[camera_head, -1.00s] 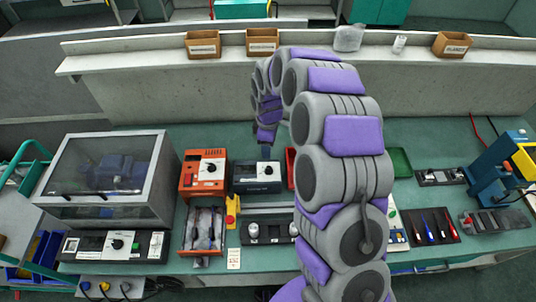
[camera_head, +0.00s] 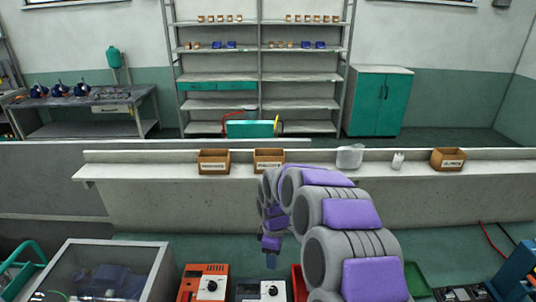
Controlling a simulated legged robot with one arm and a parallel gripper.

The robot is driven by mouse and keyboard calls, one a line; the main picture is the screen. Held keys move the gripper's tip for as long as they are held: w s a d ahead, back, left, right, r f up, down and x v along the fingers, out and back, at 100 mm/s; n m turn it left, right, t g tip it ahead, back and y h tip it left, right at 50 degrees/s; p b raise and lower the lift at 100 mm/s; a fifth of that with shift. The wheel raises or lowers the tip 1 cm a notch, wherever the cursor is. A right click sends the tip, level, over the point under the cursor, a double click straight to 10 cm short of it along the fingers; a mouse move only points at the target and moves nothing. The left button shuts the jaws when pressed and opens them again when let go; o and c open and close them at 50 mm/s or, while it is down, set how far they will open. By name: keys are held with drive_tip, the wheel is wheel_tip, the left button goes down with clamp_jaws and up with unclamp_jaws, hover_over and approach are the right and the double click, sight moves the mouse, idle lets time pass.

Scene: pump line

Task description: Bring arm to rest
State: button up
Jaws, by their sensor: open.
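My arm, grey with purple panels, rises from the lower right of the view, arches over the workbench (camera_head: 215,250) and bends down at its far end. My gripper (camera_head: 271,262) hangs at that end, pointing down above the back of the bench, near a dark unit with a dial (camera_head: 262,288). It is small in the view, its fingers are hard to make out, and nothing shows held in it. My arm hides part of the bench on the right.
An orange unit (camera_head: 203,284) and a clear-covered case (camera_head: 95,272) stand left of my gripper. Behind, a ledge (camera_head: 130,171) carries cardboard boxes (camera_head: 214,161), a clear bag (camera_head: 349,157) and a white bottle (camera_head: 397,161). A blue device (camera_head: 515,272) stands at right. Shelves (camera_head: 260,77) stand farther back.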

drive_tip(key=s+d+r+m+b, duration=0.1)
drive_tip(key=s+d+r+m, duration=0.3)
drive_tip(key=s, duration=0.5)
drive_tip(key=s+d+r+m+b, duration=0.1)
drive_tip(key=s+d+r+m, duration=0.1)
drive_tip(key=s+r, duration=0.45)
drive_tip(key=s+d+m+g+b, duration=0.1)
drive_tip(key=s+m, duration=0.3)
drive_tip(key=s, duration=0.8)
drive_tip(key=s+d+f+m+b, duration=0.1)
drive_tip(key=s+d+m, duration=0.3)
drive_tip(key=s, duration=0.8)
drive_tip(key=shift+d+f+m+g, duration=0.15)
drive_tip(key=shift+d+m+g, duration=0.2)
drive_tip(key=shift+m, duration=0.25)
